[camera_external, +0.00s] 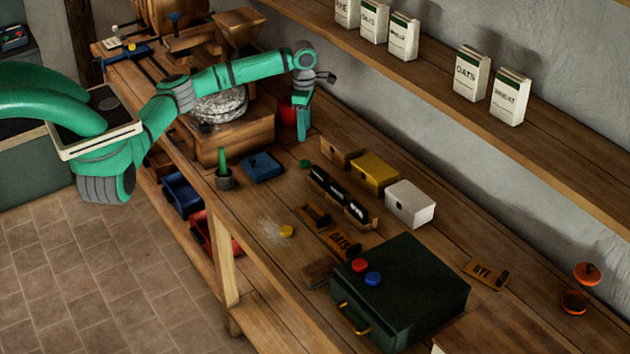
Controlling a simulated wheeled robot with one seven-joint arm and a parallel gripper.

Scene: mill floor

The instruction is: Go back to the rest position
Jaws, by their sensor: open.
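My green arm reaches from the left over the wooden workbench (290,262). My gripper (303,136) points down above the back part of the bench, beside a red container (287,112). It is open, and I see nothing held in it. The fingers are small here and seen from the side, so the gap between them is hard to make out. My forearm passes above a silvery round stone (222,106) on a wooden stand.
A yellow box (374,172), a white box (410,204) and a dark green case (405,290) stand on the bench. A wall shelf (430,85) holds several labelled packets. Floor at lower left is clear.

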